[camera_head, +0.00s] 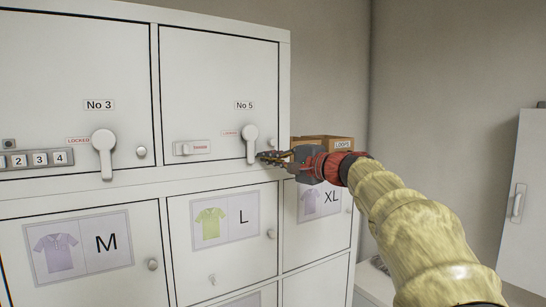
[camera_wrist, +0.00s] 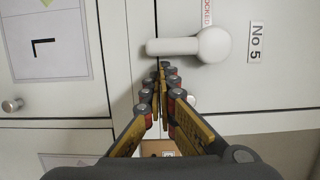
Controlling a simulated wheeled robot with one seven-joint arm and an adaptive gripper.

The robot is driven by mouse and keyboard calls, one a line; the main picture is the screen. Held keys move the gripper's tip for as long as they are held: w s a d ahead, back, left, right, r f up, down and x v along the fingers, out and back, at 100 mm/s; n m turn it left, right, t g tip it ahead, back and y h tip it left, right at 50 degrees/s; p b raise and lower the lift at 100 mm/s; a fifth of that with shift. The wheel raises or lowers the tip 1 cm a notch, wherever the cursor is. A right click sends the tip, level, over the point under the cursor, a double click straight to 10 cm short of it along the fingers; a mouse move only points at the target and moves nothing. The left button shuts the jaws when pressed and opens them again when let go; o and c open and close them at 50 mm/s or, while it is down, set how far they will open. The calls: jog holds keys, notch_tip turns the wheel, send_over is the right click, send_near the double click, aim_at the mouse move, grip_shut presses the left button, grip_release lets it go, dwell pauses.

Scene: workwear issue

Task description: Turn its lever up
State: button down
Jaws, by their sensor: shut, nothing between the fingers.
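The No 5 door's lever (camera_head: 250,143) is white, with a round hub at the top and its arm hanging straight down. A small red LOCKED label is beside its hub. In the wrist view the lever (camera_wrist: 190,46) lies across the upper middle, hub to the right. My gripper (camera_head: 262,157) is shut and empty, with its fingertips just right of the lever's lower end. In the wrist view my gripper's tips (camera_wrist: 165,66) are close to the lever's arm; I cannot tell whether they touch it.
A similar lever (camera_head: 104,154) hangs down on the No 3 door. A slide latch (camera_head: 191,148) is left of the No 5 lever. Lower doors carry M, L and XL shirt cards (camera_head: 225,217). A cardboard box (camera_head: 322,143) stands behind my gripper.

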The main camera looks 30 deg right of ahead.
jog(key=shift+s+a+r, duration=0.1)
jog(key=shift+s+r, duration=0.05)
jog(key=shift+s, duration=0.05)
jog(key=shift+w+f, duration=0.1)
jog(key=shift+f, duration=0.1)
jog(key=shift+a+m+b, duration=0.2)
jog(key=shift+m+b, duration=0.1)
jog(key=shift+b, duration=0.1)
